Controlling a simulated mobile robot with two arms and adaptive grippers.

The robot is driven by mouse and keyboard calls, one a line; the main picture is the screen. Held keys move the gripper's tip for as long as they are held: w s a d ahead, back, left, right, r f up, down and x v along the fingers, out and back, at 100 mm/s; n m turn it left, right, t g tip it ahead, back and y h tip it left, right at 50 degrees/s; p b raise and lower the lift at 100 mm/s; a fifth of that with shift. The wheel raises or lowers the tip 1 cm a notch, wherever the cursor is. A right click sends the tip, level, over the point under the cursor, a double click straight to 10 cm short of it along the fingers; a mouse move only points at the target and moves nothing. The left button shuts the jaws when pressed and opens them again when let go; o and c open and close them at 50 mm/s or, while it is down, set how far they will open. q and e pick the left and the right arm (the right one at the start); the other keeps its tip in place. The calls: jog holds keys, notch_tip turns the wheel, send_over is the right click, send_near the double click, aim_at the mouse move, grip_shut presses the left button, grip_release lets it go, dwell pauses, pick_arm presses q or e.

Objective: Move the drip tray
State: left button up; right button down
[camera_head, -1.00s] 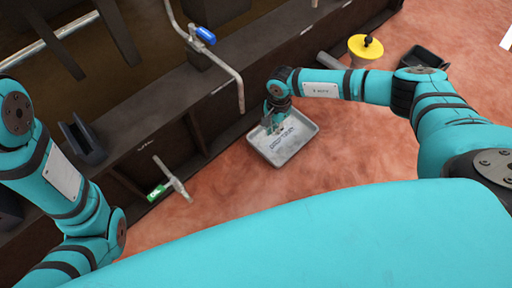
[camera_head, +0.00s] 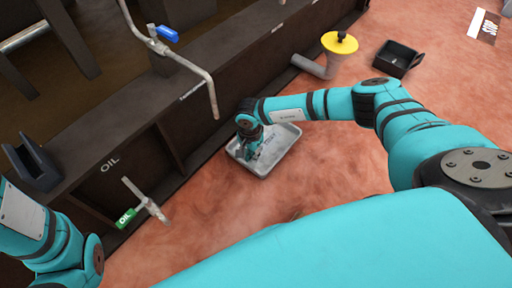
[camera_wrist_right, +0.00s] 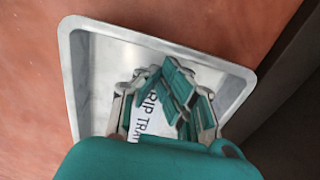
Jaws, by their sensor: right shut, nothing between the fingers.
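The drip tray (camera_head: 279,153) is a shallow grey metal tray with dark lettering on its floor. It lies on the reddish floor next to the dark cabinet. My right gripper (camera_head: 250,152) reaches down over the tray's left part. In the right wrist view the gripper (camera_wrist_right: 172,92) is shut and empty, its fingers over the tray floor (camera_wrist_right: 100,62). The fingers cover part of the "DRIP TRAY" label (camera_wrist_right: 148,112). I cannot tell whether they touch the tray.
A dark cabinet (camera_head: 100,130) with a bent pipe and blue-handled valve (camera_head: 166,34) runs along the left. A green-handled oil valve (camera_head: 126,217) sticks out of it. A yellow funnel (camera_head: 340,43) and black bin (camera_head: 397,59) stand behind my right arm. Floor in front of the tray is clear.

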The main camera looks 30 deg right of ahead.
aim_at(204, 209)
jog(key=shift+s+a, duration=0.15)
jog(key=shift+a, duration=0.1)
jog(key=s+a+p, duration=0.1)
jog(key=a, duration=0.2)
jog(key=s+a+p, duration=0.1)
jog(key=a, duration=0.1)
jog(key=s+a+p, duration=0.1)
jog(key=a+p, duration=0.1)
jog(key=a, duration=0.1)
jog(key=shift+s+a+r, duration=0.25)
jog(key=shift+a+r, duration=0.05)
jog(key=s+a, duration=0.1)
jog(key=a, duration=0.3)
jog(key=s+a+p, duration=0.1)
jog(key=s+a, duration=0.1)
jog(key=a, duration=0.2)
jog(key=s+a, duration=0.2)
jog(key=a, duration=0.2)
jog(key=shift+f+p, duration=0.3)
jog(key=shift+p, duration=0.05)
jog(key=shift+d, duration=0.1)
jog(key=shift+r, duration=0.15)
